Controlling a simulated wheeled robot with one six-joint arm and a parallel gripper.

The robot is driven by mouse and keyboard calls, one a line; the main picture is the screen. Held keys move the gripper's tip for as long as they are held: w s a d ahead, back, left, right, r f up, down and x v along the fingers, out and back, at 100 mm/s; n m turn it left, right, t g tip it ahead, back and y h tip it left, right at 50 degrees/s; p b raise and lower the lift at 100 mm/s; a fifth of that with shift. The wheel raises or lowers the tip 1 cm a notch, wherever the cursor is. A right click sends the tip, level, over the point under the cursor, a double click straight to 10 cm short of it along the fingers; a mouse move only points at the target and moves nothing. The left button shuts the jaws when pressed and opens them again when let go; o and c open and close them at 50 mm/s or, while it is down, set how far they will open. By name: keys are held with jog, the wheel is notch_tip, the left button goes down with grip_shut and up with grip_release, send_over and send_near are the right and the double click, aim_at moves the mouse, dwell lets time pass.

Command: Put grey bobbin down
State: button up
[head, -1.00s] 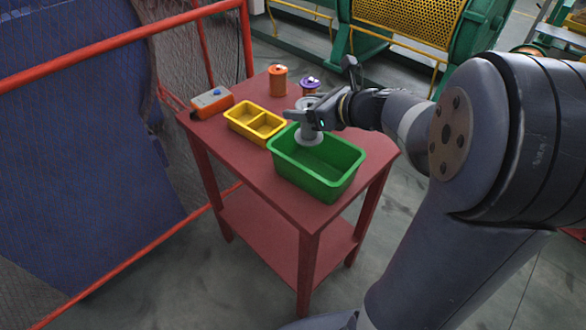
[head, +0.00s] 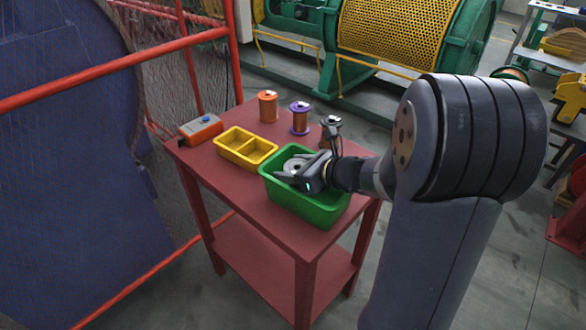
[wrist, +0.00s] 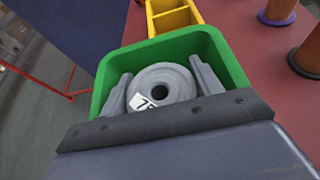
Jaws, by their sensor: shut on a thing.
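The grey bobbin (wrist: 162,84) is down inside the green bin, seen end-on in the wrist view with a small white label on it. In the head view its top (head: 295,164) shows beside my fingers. My gripper (head: 288,180) is shut on the bobbin, one finger on each side, low in the bin; it also shows in the wrist view (wrist: 155,88). The green bin (head: 305,207) stands on the red table (head: 262,200). The bobbin's lower part and its contact with the bin floor are hidden.
A yellow two-part tray (head: 245,150) sits beside the bin. Bobbins with orange (head: 268,106), purple (head: 300,118) and dark flanges (head: 331,128) stand along the back. An orange box with a blue button (head: 202,130) is at the table's left. Red railings run left.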

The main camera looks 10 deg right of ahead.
jog(key=shift+f, duration=0.1)
jog(key=o, duration=0.7)
jog(key=shift+r, duration=0.3)
jog(key=p+v, duration=0.1)
jog(key=v, duration=1.1)
jog(key=shift+f, duration=0.15)
